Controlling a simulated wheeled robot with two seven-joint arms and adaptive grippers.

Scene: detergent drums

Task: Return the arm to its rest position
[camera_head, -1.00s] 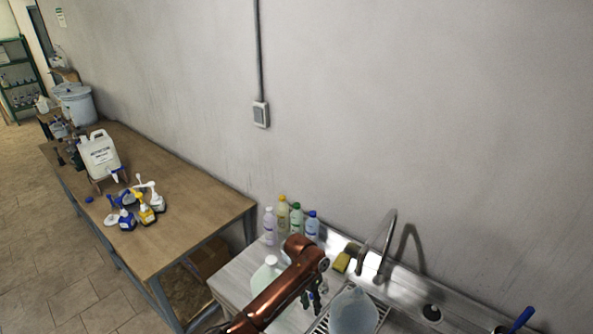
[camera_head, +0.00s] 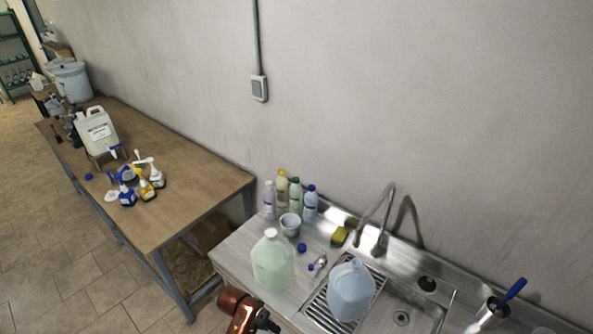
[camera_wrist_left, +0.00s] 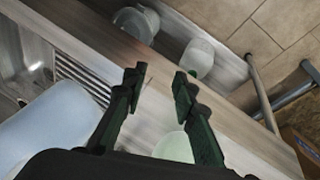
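My left arm (camera_head: 238,309), copper-coloured, shows only at the bottom edge of the head view, in front of the sink counter (camera_head: 232,251). Most of its gripper is cut off or hidden there. In the left wrist view the left gripper (camera_wrist_left: 158,77) has its two dark green fingers spread, with nothing between them. The pale green jug (camera_head: 272,262) stands upright on the counter, above the arm in the head view. It shows partly behind the fingers in the wrist view (camera_wrist_left: 172,147). My right gripper is not in view.
A bluish jug (camera_head: 350,290) stands on the ribbed drainer by the sink. A small cup (camera_head: 290,225), several bottles (camera_head: 282,190), a blue cap (camera_head: 302,248) and a yellow sponge (camera_head: 339,237) are on the counter. A wooden table (camera_head: 190,190) with containers stands left.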

